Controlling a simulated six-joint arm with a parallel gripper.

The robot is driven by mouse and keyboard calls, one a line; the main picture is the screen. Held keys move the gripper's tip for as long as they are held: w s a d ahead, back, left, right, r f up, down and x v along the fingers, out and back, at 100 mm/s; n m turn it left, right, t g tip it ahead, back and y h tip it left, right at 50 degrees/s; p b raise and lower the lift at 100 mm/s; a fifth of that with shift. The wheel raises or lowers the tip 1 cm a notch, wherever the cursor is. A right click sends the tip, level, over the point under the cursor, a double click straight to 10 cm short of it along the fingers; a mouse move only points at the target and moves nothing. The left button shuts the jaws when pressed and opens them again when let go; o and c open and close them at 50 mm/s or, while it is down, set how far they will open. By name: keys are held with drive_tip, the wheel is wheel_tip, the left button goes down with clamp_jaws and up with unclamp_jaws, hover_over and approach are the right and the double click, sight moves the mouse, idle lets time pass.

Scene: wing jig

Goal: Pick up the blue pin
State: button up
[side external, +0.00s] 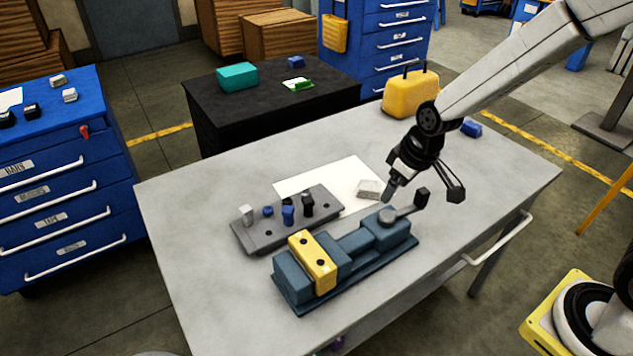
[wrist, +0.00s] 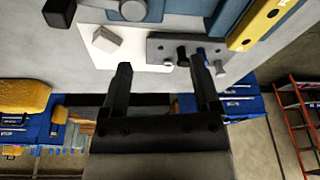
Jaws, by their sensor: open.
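A blue pin (side external: 288,215) stands upright in a grey holder block (side external: 262,238) on the table. A shorter blue piece (side external: 267,211) sits beside it in the same block. In the wrist view a blue pin (wrist: 202,52) shows near the tip of the right finger, partly hidden by it. My gripper (side external: 424,195) is open with nothing between its fingers. In the side view it is to the right of the holder block, above the table. In the wrist view my gripper (wrist: 160,72) has its two fingers well apart.
Black (side external: 307,204) and light grey (side external: 246,214) pins share the holder. A small grey block (side external: 368,189) lies on white paper (side external: 330,178). The table's left side is clear.

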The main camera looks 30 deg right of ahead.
drive_tip(key=w+a+f+n+y, duration=0.1)
drive_tip(key=w+a+f+n, duration=0.25)
drive_tip(key=w+a, duration=0.45)
drive_tip(key=n+y, duration=0.1)
drive_tip(key=n, duration=0.1)
hover_over(291, 209)
drive_tip(key=s+d, duration=0.1)
drive_tip(key=s, duration=0.1)
drive_tip(key=shift+t, duration=0.3)
wheel_tip(291, 209, down, 5)
drive_tip(key=shift+w+d, duration=0.15)
drive_tip(key=shift+x, duration=1.3)
drive_tip(key=shift+x, duration=2.6)
drive_tip(key=shift+c, duration=0.2)
clamp_jaws()
